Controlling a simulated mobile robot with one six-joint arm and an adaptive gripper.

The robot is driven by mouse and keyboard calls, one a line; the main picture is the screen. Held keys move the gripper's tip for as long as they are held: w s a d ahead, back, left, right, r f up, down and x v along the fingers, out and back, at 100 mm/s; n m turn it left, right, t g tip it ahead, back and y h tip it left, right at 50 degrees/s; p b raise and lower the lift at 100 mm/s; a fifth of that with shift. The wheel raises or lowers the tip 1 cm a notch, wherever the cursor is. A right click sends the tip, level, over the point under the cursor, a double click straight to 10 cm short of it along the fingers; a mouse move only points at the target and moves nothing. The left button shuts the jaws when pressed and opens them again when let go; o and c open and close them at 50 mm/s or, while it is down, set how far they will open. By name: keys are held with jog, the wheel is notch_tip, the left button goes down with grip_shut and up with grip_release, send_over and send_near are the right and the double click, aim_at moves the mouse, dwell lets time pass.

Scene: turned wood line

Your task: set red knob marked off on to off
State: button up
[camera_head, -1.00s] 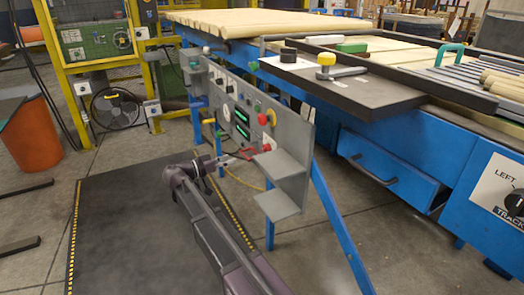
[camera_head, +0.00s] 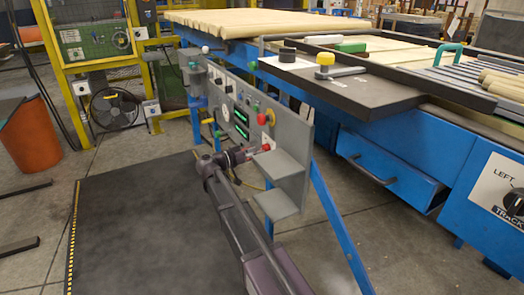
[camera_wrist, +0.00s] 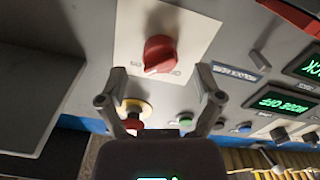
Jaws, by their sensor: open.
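The red knob (camera_wrist: 160,53) sits on a white plate (camera_wrist: 192,32) on the grey panel. Small lettering on the plate shows at the knob's lower edge in the wrist view, too small and tilted to read surely. The knob's light mark seems to face the lower left there, but its setting is unclear. My gripper (camera_wrist: 162,78) is open, with one fingertip on each side below the knob, and nothing is between them. In the head view my gripper (camera_head: 250,153) is close in front of the red knob (camera_head: 266,148), low on the panel; contact cannot be told.
A red button with a yellow collar (camera_wrist: 135,110) lies behind my fingers. Lit green displays (camera_wrist: 285,103) and small buttons are beside it. Grey shelves (camera_head: 277,203) jut out below the knob. A blue conveyor frame (camera_head: 385,160) stands behind the panel.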

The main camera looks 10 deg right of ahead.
jog(key=shift+x, duration=1.25)
jog(key=c, duration=1.2)
